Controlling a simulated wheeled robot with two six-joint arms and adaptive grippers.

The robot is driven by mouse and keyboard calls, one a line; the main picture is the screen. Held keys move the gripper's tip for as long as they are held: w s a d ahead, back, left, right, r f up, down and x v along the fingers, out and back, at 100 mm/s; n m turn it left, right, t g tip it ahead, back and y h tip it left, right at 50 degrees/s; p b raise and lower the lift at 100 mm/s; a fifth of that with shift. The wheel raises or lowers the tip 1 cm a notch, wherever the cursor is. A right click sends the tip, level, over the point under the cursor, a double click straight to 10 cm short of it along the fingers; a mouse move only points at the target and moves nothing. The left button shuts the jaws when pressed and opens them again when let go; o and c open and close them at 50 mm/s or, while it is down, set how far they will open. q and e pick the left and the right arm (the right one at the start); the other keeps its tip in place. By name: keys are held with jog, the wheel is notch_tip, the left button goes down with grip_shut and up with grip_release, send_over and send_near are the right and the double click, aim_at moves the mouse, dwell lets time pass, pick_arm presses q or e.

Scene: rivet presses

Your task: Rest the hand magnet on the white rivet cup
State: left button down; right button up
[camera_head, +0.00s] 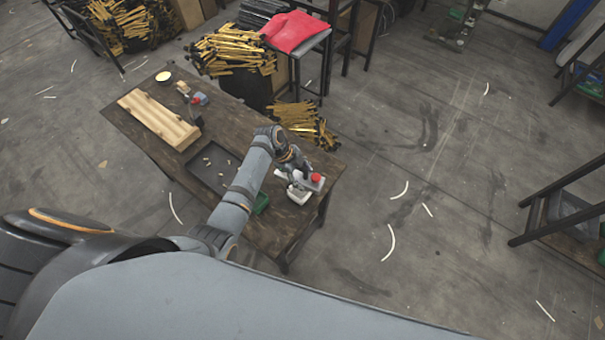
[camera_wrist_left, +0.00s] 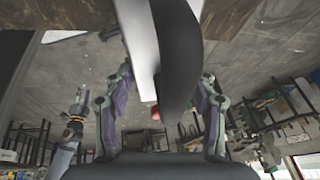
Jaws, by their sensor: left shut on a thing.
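My left gripper (camera_head: 297,176) is over the right end of the wooden table. It is shut on what looks like the hand magnet (camera_head: 312,183), a pale grey piece with a red top. In the left wrist view, my gripper's (camera_wrist_left: 158,100) fingers stand either side of a white and black piece (camera_wrist_left: 180,55), with a small red spot below it. The white rivet cup (camera_head: 299,197) is at the table's right end, just below the held piece in the head view. I cannot tell whether the two touch.
On the table (camera_head: 235,115) are a wooden fixture (camera_head: 158,118), a dark tray (camera_head: 213,168) with small rivets, a yellow dish (camera_head: 163,76), a red and blue tool (camera_head: 198,99) and a green item (camera_head: 261,203).

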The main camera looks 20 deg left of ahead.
pick_arm(q)
notch_tip(320, 180, down, 7)
jog(key=b, duration=0.4)
jog(key=shift+w+r+b, duration=0.1)
jog(key=shift+r+b, duration=0.05)
jog(key=shift+b, duration=0.15)
jog(key=shift+c, duration=1.7)
grip_release()
jog(key=o, duration=0.3)
jog(key=shift+o, duration=0.2)
